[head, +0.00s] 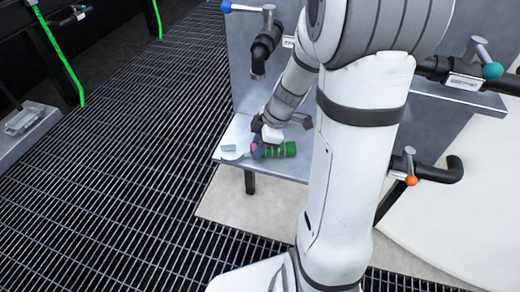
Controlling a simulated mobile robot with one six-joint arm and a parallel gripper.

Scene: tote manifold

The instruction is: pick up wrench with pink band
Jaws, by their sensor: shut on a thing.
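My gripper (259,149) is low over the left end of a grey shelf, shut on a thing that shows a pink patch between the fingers. This is the wrench with the pink band (254,148), as far as the small view shows. Most of the wrench is hidden by my fingers and wrist. I cannot tell whether it touches the shelf or is lifted.
A green cylinder (281,150) lies right beside my gripper on the shelf (295,168). A pale grey piece (229,148) is to the left. Black pipes with blue (226,6), teal (492,70) and orange (411,181) knobs stick out behind and right. Grating floor (130,150) is open at left.

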